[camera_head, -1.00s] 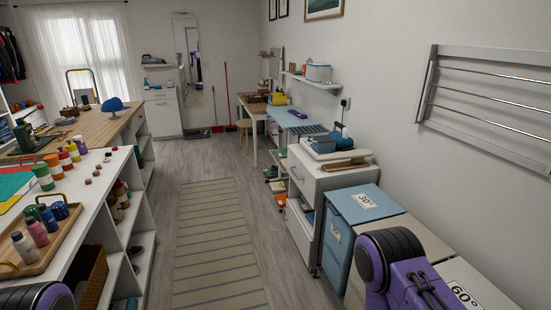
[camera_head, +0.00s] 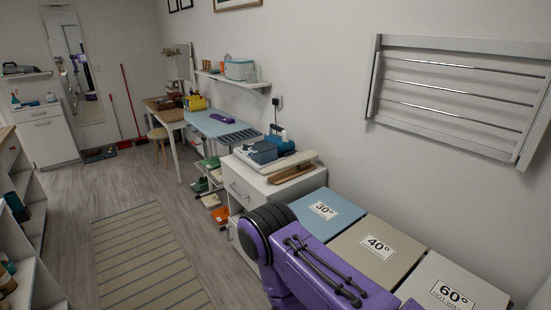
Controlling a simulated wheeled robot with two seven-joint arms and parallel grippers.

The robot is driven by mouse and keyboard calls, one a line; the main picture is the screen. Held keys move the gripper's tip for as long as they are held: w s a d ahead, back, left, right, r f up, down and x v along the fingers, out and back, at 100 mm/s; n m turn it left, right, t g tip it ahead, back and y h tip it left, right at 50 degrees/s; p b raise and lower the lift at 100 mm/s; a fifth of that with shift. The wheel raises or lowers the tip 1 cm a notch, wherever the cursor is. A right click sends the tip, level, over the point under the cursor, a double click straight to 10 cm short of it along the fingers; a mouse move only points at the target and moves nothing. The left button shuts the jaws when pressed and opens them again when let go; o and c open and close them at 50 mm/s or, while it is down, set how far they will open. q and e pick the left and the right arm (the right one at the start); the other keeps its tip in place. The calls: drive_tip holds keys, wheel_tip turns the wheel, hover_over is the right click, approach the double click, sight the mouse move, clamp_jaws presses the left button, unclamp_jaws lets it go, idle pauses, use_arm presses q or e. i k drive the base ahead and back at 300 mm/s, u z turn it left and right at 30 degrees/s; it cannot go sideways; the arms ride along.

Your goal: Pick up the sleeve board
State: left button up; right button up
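A long cream-topped board (camera_head: 293,163) lies on top of the white drawer cabinet (camera_head: 241,190), right of centre. A brown wooden piece (camera_head: 290,174) lies along its front edge. Either could be the sleeve board; I cannot tell which from here. A blue-grey box (camera_head: 263,152) and a blue iron-like appliance (camera_head: 281,141) stand close behind on the same cabinet. My purple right arm comes in at the bottom, in front of the cabinet's lower part. Its gripper is out of view. My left gripper is out of view too.
Lidded bins marked 30° (camera_head: 327,211), 40° (camera_head: 377,246) and 60° (camera_head: 453,290) run along the right wall beside my arm. A drying rack (camera_head: 455,95) hangs above them. A striped rug (camera_head: 147,262) lies on open floor. White shelving (camera_head: 28,245) stands at left.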

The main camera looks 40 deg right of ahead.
sight(288, 170)
drive_tip(key=i, duration=1.5)
drive_tip(key=z, duration=3.55)
drive_tip(key=k, duration=0.3)
drive_tip(key=u, duration=0.55)
